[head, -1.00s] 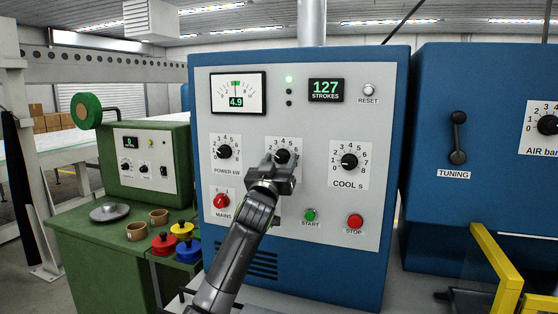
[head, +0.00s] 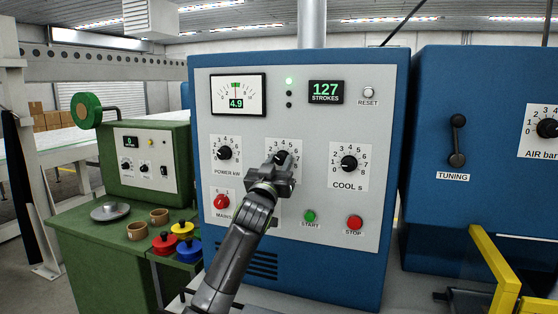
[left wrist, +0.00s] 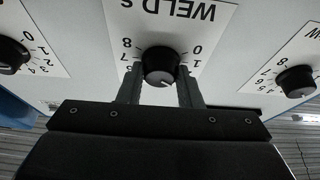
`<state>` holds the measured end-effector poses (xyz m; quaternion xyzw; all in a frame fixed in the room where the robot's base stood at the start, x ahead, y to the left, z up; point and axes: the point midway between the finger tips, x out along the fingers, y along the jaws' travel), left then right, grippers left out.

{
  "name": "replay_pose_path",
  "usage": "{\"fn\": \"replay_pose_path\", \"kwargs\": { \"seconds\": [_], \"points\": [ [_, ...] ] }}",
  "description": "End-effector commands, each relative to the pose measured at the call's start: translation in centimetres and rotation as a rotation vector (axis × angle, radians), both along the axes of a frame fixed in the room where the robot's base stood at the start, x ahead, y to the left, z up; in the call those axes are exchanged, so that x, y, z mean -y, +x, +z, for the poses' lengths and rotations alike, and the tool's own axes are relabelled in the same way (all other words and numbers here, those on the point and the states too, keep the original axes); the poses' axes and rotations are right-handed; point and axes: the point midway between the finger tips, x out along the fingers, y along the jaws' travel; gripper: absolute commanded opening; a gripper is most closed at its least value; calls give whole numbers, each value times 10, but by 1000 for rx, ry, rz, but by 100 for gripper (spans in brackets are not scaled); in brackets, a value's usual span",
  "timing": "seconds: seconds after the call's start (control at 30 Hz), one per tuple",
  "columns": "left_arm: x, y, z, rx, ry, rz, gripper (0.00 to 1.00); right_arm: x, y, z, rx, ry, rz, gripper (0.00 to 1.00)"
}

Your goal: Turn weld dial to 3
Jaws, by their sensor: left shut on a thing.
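The weld dial (head: 281,158) is a black knob on a white numbered plate, in the middle of the blue cabinet's grey panel. My left gripper (head: 274,172) is in front of it and hides its lower part and label. In the left wrist view the dial (left wrist: 161,66) appears upside down under "WELD s". The fingers of my left gripper (left wrist: 160,88) are shut on the knob, one on each side. The knob's white mark points down and slightly right in that view. The numbers there are hidden, so I cannot read the setting. My right gripper is not in view.
The power dial (head: 224,153) and cool dial (head: 349,163) flank the weld dial. Below are the red mains switch (head: 221,202), green start button (head: 310,216) and red stop button (head: 354,223). A yellow frame (head: 495,262) stands at the lower right.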

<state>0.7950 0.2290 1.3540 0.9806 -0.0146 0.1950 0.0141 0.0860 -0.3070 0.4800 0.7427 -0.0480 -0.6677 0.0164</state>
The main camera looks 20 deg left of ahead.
Motion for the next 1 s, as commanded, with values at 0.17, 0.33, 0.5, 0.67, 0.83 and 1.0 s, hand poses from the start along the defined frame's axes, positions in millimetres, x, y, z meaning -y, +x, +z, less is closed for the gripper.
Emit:
{"fn": "replay_pose_path", "kwargs": {
  "seconds": [0.17, 0.33, 0.5, 0.67, 0.83, 1.0],
  "points": [
    [-1, 0, 6, 0, 70, 0, 9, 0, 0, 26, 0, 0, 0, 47],
    [-2, 0, 5, 2, 155, 0, 9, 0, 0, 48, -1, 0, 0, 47],
    [-2, 0, 2, 7, 239, 0, 9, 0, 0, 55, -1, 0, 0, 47],
    [-2, 0, -2, 12, 311, -1, 9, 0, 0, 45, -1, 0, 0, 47],
    [-2, 0, -4, 16, 377, 1, 9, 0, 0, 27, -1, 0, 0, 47],
    [-2, 0, -3, 18, 424, 1, 9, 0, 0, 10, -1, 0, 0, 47]
  ]
}}
